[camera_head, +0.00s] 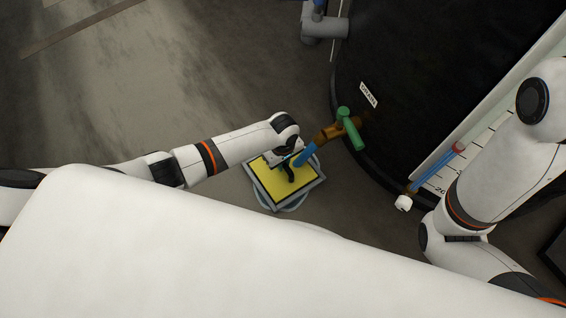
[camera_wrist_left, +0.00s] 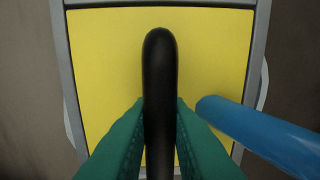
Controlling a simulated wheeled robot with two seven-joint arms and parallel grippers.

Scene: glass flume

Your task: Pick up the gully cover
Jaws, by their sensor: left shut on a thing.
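The gully cover (camera_head: 275,188) is a yellow square plate in a grey frame, with a black bar handle (camera_head: 290,172) on top. It lies below the left arm in the head view and fills most of the left wrist view (camera_wrist_left: 105,60). My left gripper (camera_head: 286,162) is at the cover, its wrist hiding part of it. In the left wrist view its green fingers press on both sides of the black handle (camera_wrist_left: 160,80). I cannot tell whether the cover is raised. My right arm is at the right of the head view; its gripper is out of sight.
A blue hose end (camera_head: 306,156) on a brown pipe with a green-handled valve (camera_head: 349,127) reaches over the cover's edge, close to my left gripper. A black round tank (camera_head: 420,70) stands behind. A white gauge board with a blue tube (camera_head: 432,166) is at right.

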